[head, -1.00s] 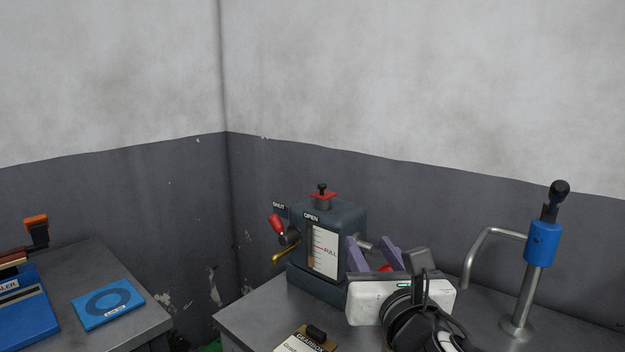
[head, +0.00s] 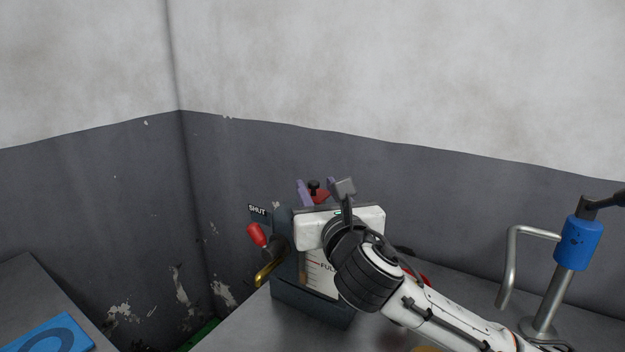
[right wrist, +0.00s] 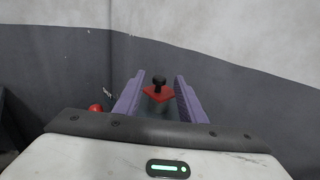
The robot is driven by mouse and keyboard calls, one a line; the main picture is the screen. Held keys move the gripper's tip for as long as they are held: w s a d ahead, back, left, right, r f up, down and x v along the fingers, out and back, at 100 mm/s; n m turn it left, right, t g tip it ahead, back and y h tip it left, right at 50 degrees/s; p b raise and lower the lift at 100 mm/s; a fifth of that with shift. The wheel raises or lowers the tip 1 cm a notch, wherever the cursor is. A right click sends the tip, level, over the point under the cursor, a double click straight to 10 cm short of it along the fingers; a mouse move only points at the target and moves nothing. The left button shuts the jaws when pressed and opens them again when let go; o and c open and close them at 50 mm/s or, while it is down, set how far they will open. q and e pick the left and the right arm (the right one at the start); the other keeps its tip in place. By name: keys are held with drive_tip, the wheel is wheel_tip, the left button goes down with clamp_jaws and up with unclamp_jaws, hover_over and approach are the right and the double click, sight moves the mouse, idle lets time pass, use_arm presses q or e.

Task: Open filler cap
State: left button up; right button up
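The filler cap is a black knob on a red square plate (right wrist: 159,91), on top of the dark grey hydraulic unit (head: 312,308). In the head view the cap's black knob (head: 314,185) shows just behind my right gripper (head: 316,187), whose hand hides the unit's upper front. In the right wrist view the purple fingers of my right gripper (right wrist: 159,88) are spread apart, with the cap between and beyond them. I cannot tell whether they are level with it. Nothing is held. My left gripper is not in view.
A red-handled lever (head: 257,235) and a brass spout (head: 270,268) stick out from the unit's left side, by a SHUT label (head: 257,210). A blue pump with a bent pipe (head: 571,243) stands at right. A blue pad (head: 45,338) lies on the left table.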

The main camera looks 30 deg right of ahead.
sight(315, 184)
drive_tip(key=x, duration=0.3)
drive_tip(key=shift+w, duration=0.25)
clamp_jaws()
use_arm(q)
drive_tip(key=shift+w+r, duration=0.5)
